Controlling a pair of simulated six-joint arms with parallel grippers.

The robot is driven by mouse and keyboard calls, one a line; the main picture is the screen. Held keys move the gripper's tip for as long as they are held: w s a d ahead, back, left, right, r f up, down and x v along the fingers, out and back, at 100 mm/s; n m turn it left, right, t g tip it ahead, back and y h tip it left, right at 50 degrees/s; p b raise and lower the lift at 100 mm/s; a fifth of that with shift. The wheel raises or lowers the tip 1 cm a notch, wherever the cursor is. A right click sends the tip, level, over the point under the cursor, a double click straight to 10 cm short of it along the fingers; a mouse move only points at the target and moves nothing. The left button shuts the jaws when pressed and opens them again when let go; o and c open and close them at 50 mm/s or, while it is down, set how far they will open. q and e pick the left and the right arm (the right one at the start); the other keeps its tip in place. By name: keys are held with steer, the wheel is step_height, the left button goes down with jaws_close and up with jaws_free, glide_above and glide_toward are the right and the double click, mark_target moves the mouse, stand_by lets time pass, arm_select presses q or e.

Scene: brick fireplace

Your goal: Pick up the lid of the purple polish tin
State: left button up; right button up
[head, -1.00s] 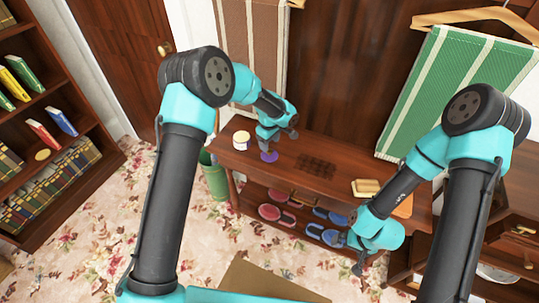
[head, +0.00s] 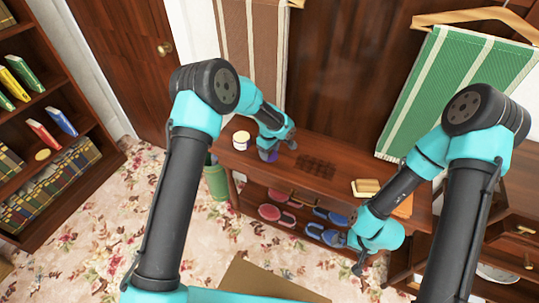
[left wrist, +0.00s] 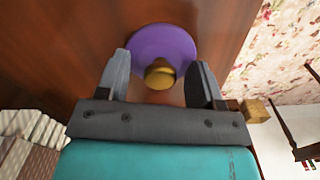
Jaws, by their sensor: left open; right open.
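The purple polish tin (head: 267,156) stands on the wooden bench (head: 345,160), largely covered by my left gripper (head: 277,150) in the head view. In the left wrist view its round purple top (left wrist: 165,42) with a gold knob (left wrist: 159,75) shows. My left gripper is open, its fingers on either side of the knob with gaps between; whether they touch the purple top I cannot tell. My right gripper (head: 357,262) is open and empty, low in front of the bench, away from the tin.
A white-and-yellow tin (head: 241,140) stands left of the purple one. A dark grid mat (head: 317,168) and a light wooden block (head: 366,187) lie to the right. Pink and blue footwear (head: 325,235) is on the shelf below. A green bin (head: 216,183) stands left.

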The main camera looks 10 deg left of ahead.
stand_by(0.3)
arm_select(q)
steer(key=c, duration=1.1)
steer(key=shift+o, duration=0.2)
steer(key=shift+r, duration=0.1)
steer(key=shift+r, duration=0.4)
step_height(320, 180, up, 3)
steer(key=shift+s+f, duration=0.1)
steer(key=s+d+r, duration=0.1)
steer(key=s+d, duration=0.1)
steer(key=s, duration=1.3)
steer(key=shift+s+r, duration=0.15)
steer(key=shift+s, duration=0.2)
steer(key=shift+w, duration=0.1)
